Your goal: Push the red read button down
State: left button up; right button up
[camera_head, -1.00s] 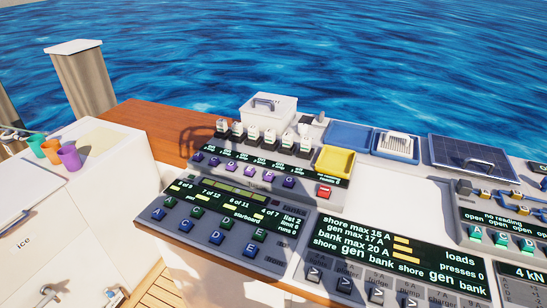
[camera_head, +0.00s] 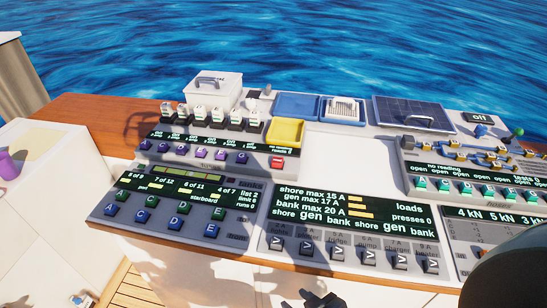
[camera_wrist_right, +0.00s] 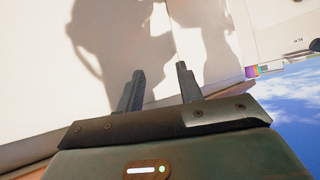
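A red button (camera_head: 277,162) sits at the right end of the upper left panel (camera_head: 215,150), just below a yellow tray. Its label is too small to read. My right gripper (camera_head: 322,299) shows as a dark shape at the bottom edge of the head view, in front of the console and well apart from the button. In the right wrist view, the right gripper (camera_wrist_right: 160,72) has its two fingers apart with nothing between them. A pale surface with shadows lies beyond them. My left gripper is in neither view.
A yellow tray (camera_head: 286,131), a row of white-topped switches (camera_head: 217,115) and purple buttons (camera_head: 201,153) surround the red button. A white box (camera_head: 213,88) stands behind. A bare white surface (camera_head: 345,160) lies to its right. Lettered buttons (camera_head: 142,216) fill the lower left panel.

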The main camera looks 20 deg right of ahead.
jog(key=shift+w+r, duration=0.15)
jog(key=shift+w, duration=0.1)
jog(key=shift+c, duration=0.6)
jog(key=shift+c, duration=1.4)
jog(key=shift+s, duration=0.2)
grip_shut()
jog(key=shift+s+f, duration=0.1)
jog(key=shift+f, duration=0.1)
jog(key=shift+w+r, duration=0.2)
jog(key=shift+w, duration=0.1)
